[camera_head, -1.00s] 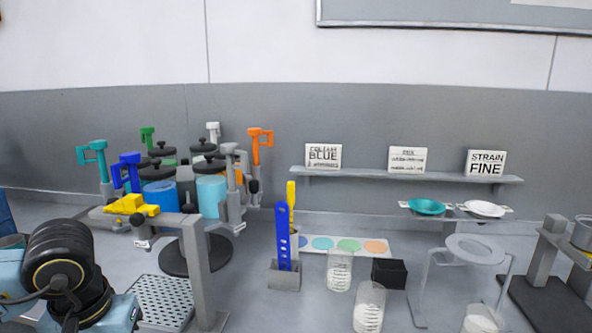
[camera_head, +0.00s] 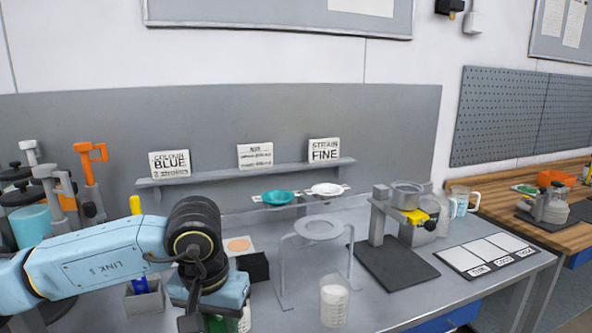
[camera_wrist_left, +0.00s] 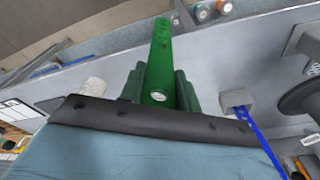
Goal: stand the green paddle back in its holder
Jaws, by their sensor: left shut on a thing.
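The green paddle (camera_wrist_left: 161,58) is between the fingers of my left gripper (camera_wrist_left: 158,90), which is shut on it. In the head view my left wrist hides most of the paddle; a bit of green (camera_head: 215,323) shows below it. The grey holder (camera_head: 146,303) stands on the bench left of my wrist, partly behind my arm. A blue paddle (camera_head: 140,285) stands in it; a yellow upright piece (camera_head: 135,205) shows above my arm. In the wrist view the holder (camera_wrist_left: 236,101) and blue paddle (camera_wrist_left: 260,142) are right of the green paddle, apart from it. My right gripper is not in view.
A shelf (camera_head: 245,172) with signs is behind.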

